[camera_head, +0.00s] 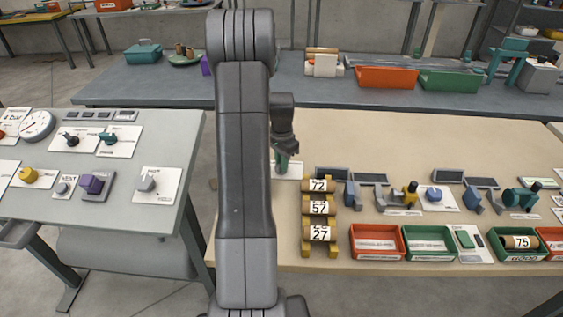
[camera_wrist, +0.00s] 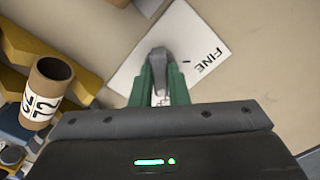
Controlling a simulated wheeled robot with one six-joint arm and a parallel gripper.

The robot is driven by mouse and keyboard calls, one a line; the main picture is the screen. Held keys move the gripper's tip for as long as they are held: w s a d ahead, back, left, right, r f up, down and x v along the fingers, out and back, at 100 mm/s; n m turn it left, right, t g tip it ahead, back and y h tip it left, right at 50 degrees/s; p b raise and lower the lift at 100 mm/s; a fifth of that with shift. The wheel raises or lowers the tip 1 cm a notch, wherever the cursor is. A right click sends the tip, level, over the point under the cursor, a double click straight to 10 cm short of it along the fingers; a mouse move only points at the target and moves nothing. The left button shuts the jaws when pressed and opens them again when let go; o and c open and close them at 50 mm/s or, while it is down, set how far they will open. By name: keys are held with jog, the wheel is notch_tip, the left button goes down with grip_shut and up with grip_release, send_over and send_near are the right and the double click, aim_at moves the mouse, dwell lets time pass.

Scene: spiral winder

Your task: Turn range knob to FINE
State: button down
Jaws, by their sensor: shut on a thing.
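The range knob (camera_wrist: 158,62) is a grey lever-shaped knob on a white plate (camera_wrist: 203,64) in the wrist view. The word FINE is printed on the plate to the right of the knob, with a short dark mark between them. My gripper (camera_wrist: 160,88) has green fingers and is shut on the knob, one finger on each side. The knob's tip points away from my gripper, toward the top of the picture. In the head view my gripper (camera_head: 284,160) is at the left end of the beige bench, and my arm and gripper hide most of the knob.
A rack of numbered rolls (camera_head: 319,209) stands just right of my gripper; a roll (camera_wrist: 47,92) shows close by in the wrist view. Red (camera_head: 377,257) and green (camera_head: 430,257) trays line the bench's front edge. A grey panel table (camera_head: 120,200) stands at left.

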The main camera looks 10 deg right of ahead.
jog(key=n+b, duration=0.1)
jog(key=n, duration=0.3)
jog(key=shift+n, duration=0.4)
jog(key=n+b, duration=0.1)
jog(key=n, duration=0.3)
jog(key=shift+n, duration=0.3)
jog(key=n, duration=0.4)
jog(key=shift+b, duration=0.3)
jog(key=shift+r+n, duration=0.1)
jog(key=shift+n, duration=2)
jog(key=shift+w, duration=0.1)
jog(key=c, duration=1.4)
grip_release()
